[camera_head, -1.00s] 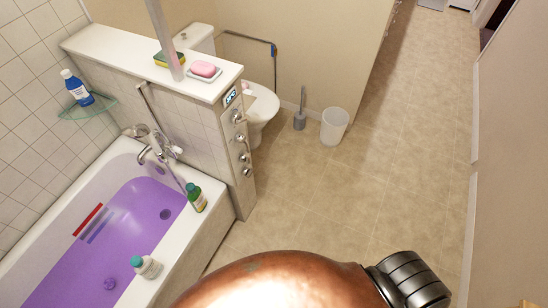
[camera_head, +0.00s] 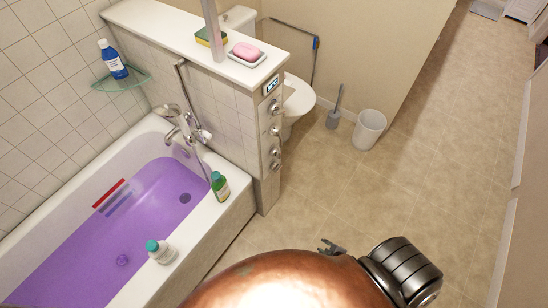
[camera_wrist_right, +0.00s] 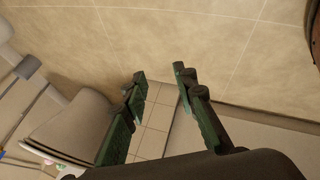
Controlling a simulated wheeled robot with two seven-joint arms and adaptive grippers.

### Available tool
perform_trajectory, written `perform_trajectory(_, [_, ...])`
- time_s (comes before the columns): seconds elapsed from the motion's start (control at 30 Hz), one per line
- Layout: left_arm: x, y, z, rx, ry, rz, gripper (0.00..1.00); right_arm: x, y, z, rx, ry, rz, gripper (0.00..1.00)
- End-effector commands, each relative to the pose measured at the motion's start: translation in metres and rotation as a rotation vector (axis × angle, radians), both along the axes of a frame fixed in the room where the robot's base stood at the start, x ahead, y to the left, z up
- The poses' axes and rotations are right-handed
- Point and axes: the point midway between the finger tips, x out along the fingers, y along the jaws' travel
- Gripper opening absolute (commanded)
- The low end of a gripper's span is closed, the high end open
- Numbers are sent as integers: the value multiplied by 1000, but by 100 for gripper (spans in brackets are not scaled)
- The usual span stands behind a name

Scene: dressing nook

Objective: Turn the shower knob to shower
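Several round metal knobs (camera_head: 275,130) run in a column down the narrow end face of the tiled half-wall, under a small lit display (camera_head: 271,84). A chrome bath mixer tap (camera_head: 182,128) with a hand shower sits on the tub's far rim. Which of these is the shower knob, and its setting, I cannot tell. My right gripper (camera_head: 331,247) shows small above my copper-coloured arm, over the floor and well apart from the knobs. In the right wrist view its two green-black fingers (camera_wrist_right: 160,76) are spread with nothing between them. My left gripper is not in view.
The bathtub (camera_head: 228,213) holds purple water. A soap dish with pink soap (camera_head: 246,52) and a sponge top the half-wall. A toilet (camera_head: 299,98), brush and bin (camera_head: 369,130) stand beyond. The right floor is clear.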

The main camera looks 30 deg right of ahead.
Motion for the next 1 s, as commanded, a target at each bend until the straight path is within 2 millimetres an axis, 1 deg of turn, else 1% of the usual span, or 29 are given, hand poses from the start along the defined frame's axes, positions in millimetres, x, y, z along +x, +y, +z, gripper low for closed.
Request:
perform_trajectory(0.03, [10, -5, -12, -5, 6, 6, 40, 52, -22, 13, -102, -113, 115, 26])
perform_trajectory(0.07, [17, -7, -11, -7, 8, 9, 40, 82, -32, 31, -172, -181, 190, 26])
perform_trajectory(0.1, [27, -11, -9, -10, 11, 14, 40, 120, -44, 58, -276, -269, 289, 26])
perform_trajectory(0.17, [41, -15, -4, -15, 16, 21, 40, 170, -59, 105, -455, -394, 441, 26])
perform_trajectory(0.2, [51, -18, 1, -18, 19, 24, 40, 197, -66, 138, -584, -467, 537, 26])
perform_trajectory(0.27, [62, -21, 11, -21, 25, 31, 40, 232, -71, 188, -791, -566, 682, 26])
perform_trajectory(0.3, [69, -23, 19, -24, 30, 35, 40, 249, -71, 221, -937, -623, 775, 26])
perform_trajectory(0.37, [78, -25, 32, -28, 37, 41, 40, 267, -66, 265, -1159, -688, 908, 26])
perform_trajectory(0.4, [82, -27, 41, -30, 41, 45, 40, 275, -60, 292, -1304, -722, 991, 26])
perform_trajectory(0.43, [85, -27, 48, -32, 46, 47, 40, 280, -55, 310, -1409, -741, 1049, 26])
perform_trajectory(0.5, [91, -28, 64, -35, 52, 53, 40, 285, -42, 344, -1636, -768, 1170, 26])
perform_trajectory(0.6, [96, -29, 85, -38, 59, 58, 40, 285, -23, 375, -1893, -778, 1305, 26])
perform_trajectory(0.7, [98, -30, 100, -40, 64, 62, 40, 283, -10, 392, -2062, -774, 1391, 26])
perform_trajectory(0.8, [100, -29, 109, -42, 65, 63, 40, 283, -3, 400, -2146, -770, 1432, 26])
perform_trajectory(0.87, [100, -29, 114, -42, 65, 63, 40, 286, 0, 403, -2166, -767, 1442, 26])
perform_trajectory(1.0, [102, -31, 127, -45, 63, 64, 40, 304, 8, 404, -2170, -769, 1440, 26])
